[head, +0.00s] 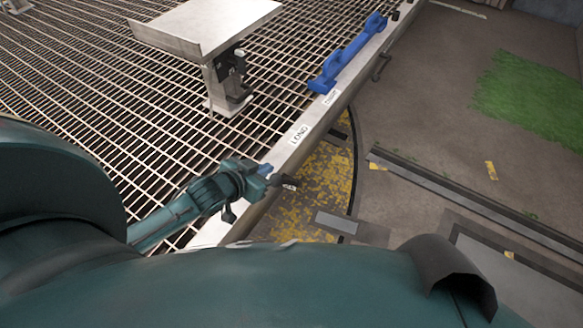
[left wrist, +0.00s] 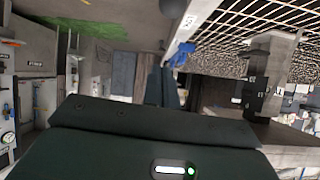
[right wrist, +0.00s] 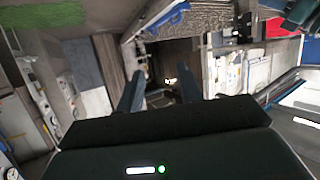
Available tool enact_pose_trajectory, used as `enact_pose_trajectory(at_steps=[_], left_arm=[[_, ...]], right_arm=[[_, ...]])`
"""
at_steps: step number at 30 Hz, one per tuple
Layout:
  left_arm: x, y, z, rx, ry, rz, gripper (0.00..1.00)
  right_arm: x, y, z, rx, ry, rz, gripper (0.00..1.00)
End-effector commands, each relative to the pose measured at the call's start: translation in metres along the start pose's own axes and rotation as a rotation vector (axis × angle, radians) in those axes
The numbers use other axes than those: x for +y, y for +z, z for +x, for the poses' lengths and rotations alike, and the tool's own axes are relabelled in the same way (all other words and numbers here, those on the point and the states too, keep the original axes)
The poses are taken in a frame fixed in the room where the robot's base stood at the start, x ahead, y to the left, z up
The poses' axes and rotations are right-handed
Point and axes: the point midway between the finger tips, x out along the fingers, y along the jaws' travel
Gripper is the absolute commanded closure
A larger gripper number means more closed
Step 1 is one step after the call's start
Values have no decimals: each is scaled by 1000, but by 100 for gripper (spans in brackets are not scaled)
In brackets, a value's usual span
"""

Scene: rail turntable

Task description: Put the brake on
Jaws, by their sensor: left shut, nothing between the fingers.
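No part marked as a brake can be made out. A small black fitting (head: 232,72) is mounted on the post under a grey metal plate; it may also be the dark box in the left wrist view (left wrist: 262,95). My left gripper (head: 278,180) is shut and empty, just over the platform's pale edge beam, near the LONG label. Its closed fingers also show in the left wrist view (left wrist: 162,78). My right gripper (right wrist: 161,78) is open with nothing between its fingers; it is out of the head view.
A blue bar with raised ends (head: 348,54) lies along the edge beam (head: 312,122) at the far end. The grating (head: 100,110) spreads left of the beam. Right of it lie a worn yellow patch (head: 300,205), a rail (head: 470,205) and green ground (head: 530,95).

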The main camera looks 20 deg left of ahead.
Motion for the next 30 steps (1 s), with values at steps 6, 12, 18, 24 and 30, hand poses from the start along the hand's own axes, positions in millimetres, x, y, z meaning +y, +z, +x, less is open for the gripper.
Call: enact_pose_trajectory(at_steps=[6, 12, 18, 24, 30], left_arm=[[-2, 2, 2, 0, -2, 1, 100], [-2, 2, 3, 0, -2, 0, 100], [-2, 3, 20, 2, -2, 0, 100], [-2, 4, 60, 3, -3, 1, 100], [-2, 4, 96, 2, -2, 0, 100]], right_arm=[[-1, 1, 0, 4, -2, -1, 64], [-1, 1, 0, 4, -1, -2, 64], [-1, 6, 4, 16, -1, -16, 64], [-2, 8, 12, 99, 8, -52, 64], [-3, 5, 16, 203, 14, -86, 64]])
